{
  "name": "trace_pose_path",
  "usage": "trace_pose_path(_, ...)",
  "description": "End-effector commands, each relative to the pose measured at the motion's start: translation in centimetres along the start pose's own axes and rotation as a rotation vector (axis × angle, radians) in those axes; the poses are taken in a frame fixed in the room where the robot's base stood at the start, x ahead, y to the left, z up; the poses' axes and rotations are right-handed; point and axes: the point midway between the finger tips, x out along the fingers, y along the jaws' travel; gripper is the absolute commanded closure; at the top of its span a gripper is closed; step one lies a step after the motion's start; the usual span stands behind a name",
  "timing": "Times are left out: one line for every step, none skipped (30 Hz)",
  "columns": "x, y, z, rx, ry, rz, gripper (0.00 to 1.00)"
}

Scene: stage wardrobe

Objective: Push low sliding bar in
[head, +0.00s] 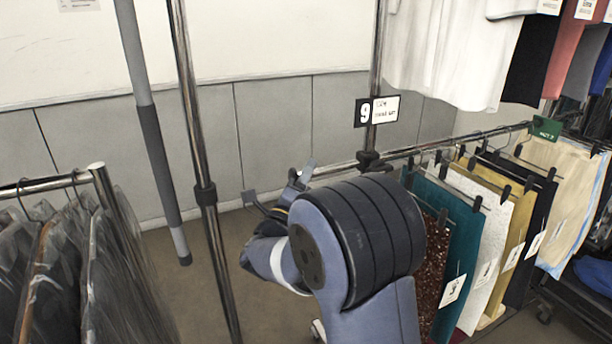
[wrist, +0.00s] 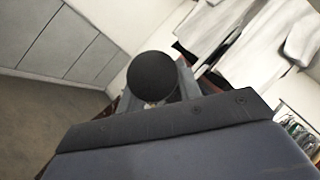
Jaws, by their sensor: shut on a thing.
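The low sliding bar (head: 330,169) is a chrome rail that sticks out leftward past the upright post, below the number 9 sign. My gripper (head: 279,184) is at its left end, partly hidden behind my own arm in the head view. In the wrist view a round black end cap (wrist: 154,79) faces the camera between the fingers of my gripper (wrist: 155,92). The gripper is shut on the bar's end. The exact contact is hidden.
Skirts and trousers (head: 462,240) hang on clips from the low rail at right. A white garment (head: 440,50) hangs above. A chrome pole (head: 197,150) and a grey pole (head: 150,130) stand at left. Dark bagged clothes (head: 60,270) hang at lower left.

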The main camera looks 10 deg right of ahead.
Motion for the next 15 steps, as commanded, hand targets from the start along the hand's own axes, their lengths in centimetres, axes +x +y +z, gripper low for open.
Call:
trace_pose_path(0.0, 0.0, 0.0, -0.001, 0.000, 0.001, 0.99)
trace_pose_path(0.0, 0.0, 0.0, -0.001, 0.000, 0.001, 1.00)
trace_pose_path(0.0, 0.0, 0.0, -0.001, 0.000, 0.001, 1.00)
trace_pose_path(0.0, 0.0, 0.0, -0.001, 0.000, 0.001, 1.00)
trace_pose_path(0.0, 0.0, 0.0, -0.001, 0.000, 0.001, 1.00)
trace_pose_path(0.0, 0.1, 0.0, -0.001, 0.000, 0.001, 1.00)
trace_pose_path(0.0, 0.1, -0.1, -0.001, 0.000, 0.001, 1.00)
trace_pose_path(0.1, 0.1, -0.2, 0.000, 0.001, 0.000, 1.00)
trace_pose_path(0.2, 0.2, -0.4, 0.000, 0.002, 0.000, 1.00)
trace_pose_path(0.4, 0.3, -0.6, 0.001, 0.002, -0.001, 1.00)
trace_pose_path(0.6, 0.3, -0.9, 0.002, 0.002, -0.001, 1.00)
trace_pose_path(0.9, 0.4, -1.3, 0.002, 0.003, -0.002, 1.00)
trace_pose_path(1.2, 0.5, -1.6, 0.002, 0.003, -0.003, 1.00)
trace_pose_path(1.5, 0.5, -2.0, 0.002, 0.003, -0.002, 1.00)
trace_pose_path(1.9, 0.5, -2.5, 0.002, 0.004, -0.003, 1.00)
